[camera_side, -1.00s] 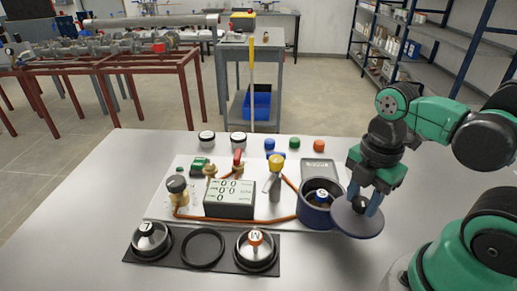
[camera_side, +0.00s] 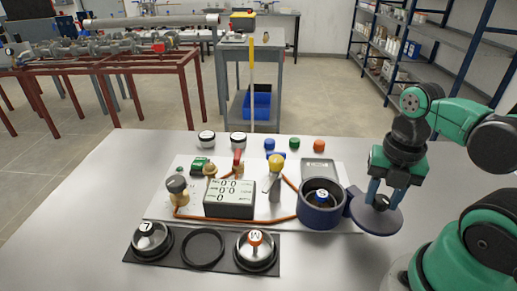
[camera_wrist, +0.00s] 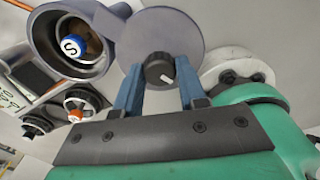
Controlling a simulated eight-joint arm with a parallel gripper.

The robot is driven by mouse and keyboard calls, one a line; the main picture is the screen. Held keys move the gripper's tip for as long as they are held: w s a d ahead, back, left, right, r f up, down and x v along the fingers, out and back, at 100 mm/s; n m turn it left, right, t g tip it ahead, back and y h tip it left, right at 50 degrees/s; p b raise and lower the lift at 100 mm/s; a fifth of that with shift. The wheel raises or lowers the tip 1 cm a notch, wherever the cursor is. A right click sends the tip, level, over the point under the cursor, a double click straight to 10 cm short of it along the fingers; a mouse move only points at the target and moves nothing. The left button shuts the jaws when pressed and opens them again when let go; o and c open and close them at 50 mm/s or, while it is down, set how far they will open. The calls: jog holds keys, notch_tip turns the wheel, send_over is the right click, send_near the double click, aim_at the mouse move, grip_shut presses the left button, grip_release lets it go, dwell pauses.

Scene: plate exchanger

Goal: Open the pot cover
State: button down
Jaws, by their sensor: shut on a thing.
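The pot (camera_side: 321,212) is a dark blue round vessel at the right end of the white board, and its mouth is uncovered. A ball or weight marked S with a blue top (camera_side: 321,197) sits inside it; it also shows in the wrist view (camera_wrist: 73,46). The cover (camera_side: 378,222) is a flat blue-grey disc with a black knob (camera_wrist: 160,70), to the right of the pot, joined at its side. My gripper (camera_side: 379,201) is shut on the knob, with blue fingers either side of it. The cover lies about level, swung clear of the mouth.
A black display box (camera_side: 229,199) and an orange hose lie left of the pot. A black tray (camera_side: 203,248) with weights is in front. Coloured caps (camera_side: 294,144) stand behind.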

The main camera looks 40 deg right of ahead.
aim_at(382, 198)
dwell(0.4)
jog(key=shift+c, duration=2.4)
grip_release()
jog(key=shift+r, duration=0.1)
jog(key=shift+r, duration=2.7)
jog(key=w+a+m+t, duration=0.2)
jog(key=w+m, duration=0.4)
jog(key=m, duration=0.5)
jog(key=w+a+m+t, duration=0.2)
jog(key=w+m+t, duration=0.3)
jog(key=m, duration=0.7)
jog(key=shift+w+a+f+m, duration=0.3)
jog(key=shift+w+f, duration=0.1)
jog(key=shift+w, duration=0.1)
